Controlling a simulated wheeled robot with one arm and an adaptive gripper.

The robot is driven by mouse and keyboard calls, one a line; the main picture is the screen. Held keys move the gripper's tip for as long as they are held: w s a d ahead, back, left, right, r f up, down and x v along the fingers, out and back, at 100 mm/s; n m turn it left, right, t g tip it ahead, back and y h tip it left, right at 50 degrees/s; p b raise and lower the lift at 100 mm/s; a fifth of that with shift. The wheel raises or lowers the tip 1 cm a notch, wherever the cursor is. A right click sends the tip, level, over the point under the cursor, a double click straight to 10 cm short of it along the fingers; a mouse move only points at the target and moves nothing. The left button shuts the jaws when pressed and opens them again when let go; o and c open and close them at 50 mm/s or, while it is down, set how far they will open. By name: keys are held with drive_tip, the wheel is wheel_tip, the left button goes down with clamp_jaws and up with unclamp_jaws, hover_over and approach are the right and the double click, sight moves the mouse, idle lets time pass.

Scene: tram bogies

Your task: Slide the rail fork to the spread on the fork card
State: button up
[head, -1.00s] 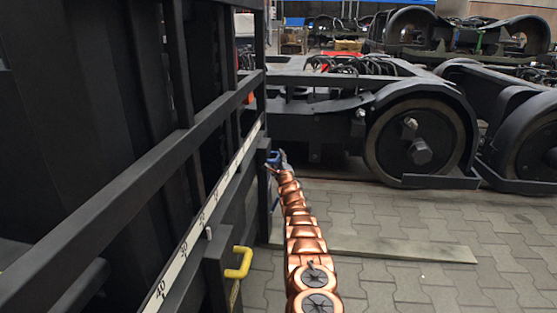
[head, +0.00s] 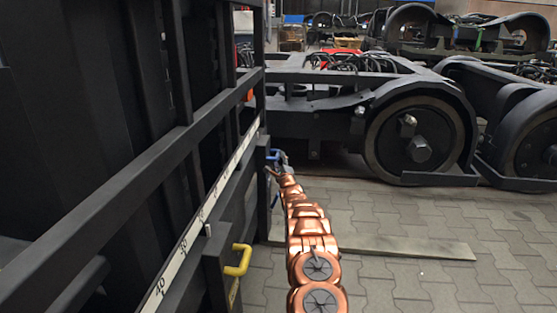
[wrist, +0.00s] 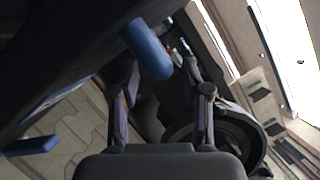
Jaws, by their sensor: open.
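A dark rail carriage with a white number scale (head: 185,250) fills the left of the head view. A yellow handle (head: 238,261) sticks out from its near dark fork part, below a small pale pointer (head: 208,230) at the scale. A blue handle (head: 273,155) is at the far end of the rail. My gripper (head: 281,161) is beside that blue handle, small and partly hidden. In the wrist view my gripper (wrist: 162,72) is open, with the rounded blue handle (wrist: 148,48) near and between its fingertips. I cannot tell if they touch. No fork card is readable.
A second blue piece (wrist: 30,146) shows at the lower left of the wrist view. A bogie with a large wheel (head: 415,142) stands behind and right. A flat plank (head: 400,247) lies on the paving. The paved floor at right is clear.

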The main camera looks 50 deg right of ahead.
drive_tip(key=shift+v, duration=2.05)
drive_tip(key=shift+a, duration=0.1)
drive_tip(key=shift+s, duration=0.1)
